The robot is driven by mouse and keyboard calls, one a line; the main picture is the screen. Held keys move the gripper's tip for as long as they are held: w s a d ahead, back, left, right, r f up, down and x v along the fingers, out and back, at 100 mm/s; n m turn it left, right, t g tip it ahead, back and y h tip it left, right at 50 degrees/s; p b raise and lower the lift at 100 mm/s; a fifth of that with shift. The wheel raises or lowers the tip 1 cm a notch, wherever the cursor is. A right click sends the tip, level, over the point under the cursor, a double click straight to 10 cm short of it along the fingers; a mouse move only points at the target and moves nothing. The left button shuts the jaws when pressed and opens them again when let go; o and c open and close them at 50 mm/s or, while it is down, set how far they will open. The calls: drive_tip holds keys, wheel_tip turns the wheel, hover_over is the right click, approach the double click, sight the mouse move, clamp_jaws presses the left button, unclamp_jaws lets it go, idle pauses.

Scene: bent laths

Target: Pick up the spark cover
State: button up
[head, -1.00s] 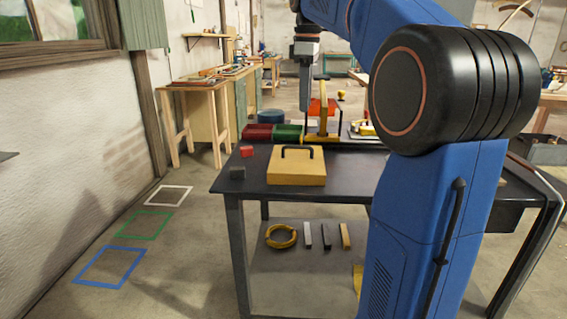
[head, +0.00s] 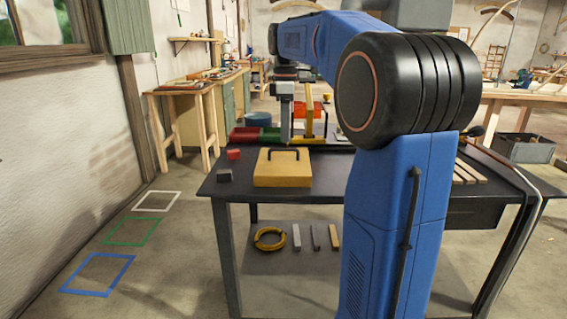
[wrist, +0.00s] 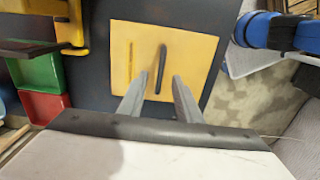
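The likely spark cover is a flat yellow box (head: 283,179) with a black bar handle on top. It lies on the dark workbench (head: 330,185), near its left end. In the wrist view the yellow cover (wrist: 198,50) fills the middle, with its black handle (wrist: 160,68) running up and down. My gripper (wrist: 153,85) is open and empty, its two grey fingers pointing at the cover with the handle between them in the picture. In the head view my gripper (head: 285,140) hangs behind the handle; its exact height above the bench is hard to tell.
Red and green bins (head: 262,134) and a yellow-framed stand (head: 307,125) are at the bench's back. A yellow ring (head: 270,238) and several bars lie on the lower shelf. My arm hides the bench's middle.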

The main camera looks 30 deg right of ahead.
sight(284, 149)
drive_tip(key=shift+w+a+f, duration=0.1)
drive_tip(key=shift+a+f, duration=0.05)
drive_tip(key=shift+f, duration=1.5)
drive_tip(key=shift+a+f, duration=0.1)
drive_tip(key=shift+f, duration=1.55)
clamp_jaws()
